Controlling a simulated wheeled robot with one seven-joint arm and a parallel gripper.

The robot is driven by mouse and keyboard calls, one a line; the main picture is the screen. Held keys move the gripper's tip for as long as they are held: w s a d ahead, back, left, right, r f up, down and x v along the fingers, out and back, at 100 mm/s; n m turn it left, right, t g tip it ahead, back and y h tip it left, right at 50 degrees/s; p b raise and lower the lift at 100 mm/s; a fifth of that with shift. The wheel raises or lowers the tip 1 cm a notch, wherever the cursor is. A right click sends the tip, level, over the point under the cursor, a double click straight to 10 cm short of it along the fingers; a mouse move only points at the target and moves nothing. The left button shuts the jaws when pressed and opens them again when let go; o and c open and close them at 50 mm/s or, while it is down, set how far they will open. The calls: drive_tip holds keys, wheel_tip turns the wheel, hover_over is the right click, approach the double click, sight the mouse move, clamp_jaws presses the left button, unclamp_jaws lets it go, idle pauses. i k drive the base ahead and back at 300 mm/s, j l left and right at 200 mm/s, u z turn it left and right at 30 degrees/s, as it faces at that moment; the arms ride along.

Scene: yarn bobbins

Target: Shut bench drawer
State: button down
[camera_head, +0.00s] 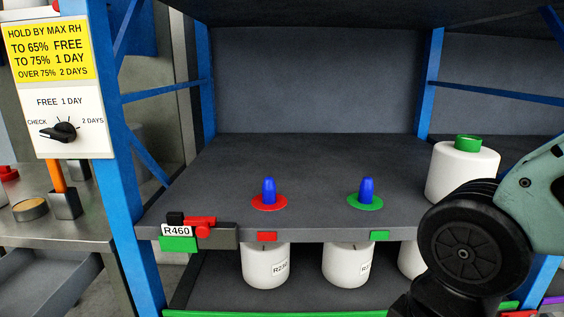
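A grey bench (95,215) stands at the left, partly cut off by the picture's edge. Below its top is a grey tray-like shape (55,285), which looks like a drawer standing open; its front and handle are not clearly seen. A blue rack post hides part of the bench's right side. My arm shows at the lower right as a dark round joint and a pale green link, well away from the bench. My gripper's fingertips are not in view.
A rack with blue posts (111,160) fills the middle. Its grey shelf (310,165) carries two blue pegs on red and green discs, and a white bobbin (462,172) near my arm. White bobbins (265,265) stand on the lower shelf. A dial panel (68,122) hangs at left.

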sight(34, 283)
drive_tip(key=u, duration=1.9)
drive_tip(key=i+j, duration=0.1)
drive_tip(key=i, duration=0.35)
drive_tip(key=i+j+z, duration=0.1)
drive_tip(key=i, duration=0.4)
